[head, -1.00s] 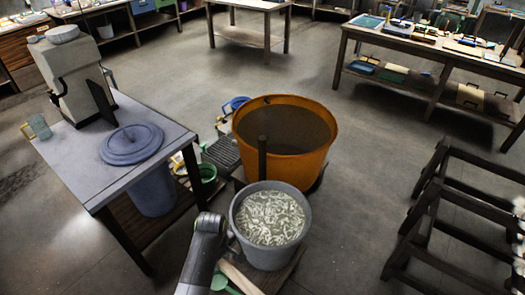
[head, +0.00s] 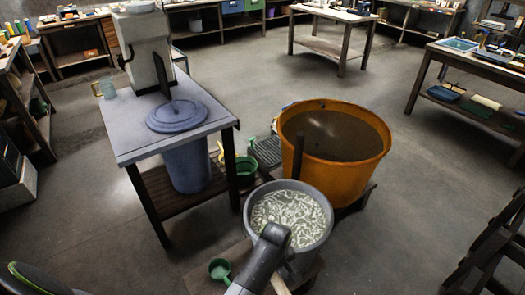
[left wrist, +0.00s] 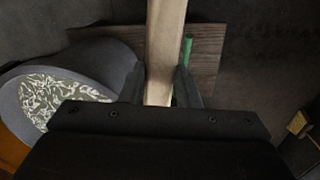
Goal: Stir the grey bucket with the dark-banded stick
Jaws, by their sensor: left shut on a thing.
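The grey bucket (head: 318,246) holds pale, curled scraps in liquid and stands on a low wooden board. It also shows at the left of the left wrist view (left wrist: 95,62). My left gripper (head: 280,262) is at the bucket's near side, its fingers mostly hidden behind my wrist in the head view. In the left wrist view my left gripper (left wrist: 160,88) is shut on a pale wooden stick (left wrist: 165,35), which is outside the bucket. A bit of the stick (head: 281,285) shows below my wrist. No dark band is visible on this part. My right gripper is out of view.
An orange vat (head: 350,178) stands behind the bucket, with a dark upright bar (head: 298,157) between them. A green ladle (head: 219,269) lies left of my wrist. A table (head: 128,140) with a blue lid (head: 177,116) is at left. Open floor lies right.

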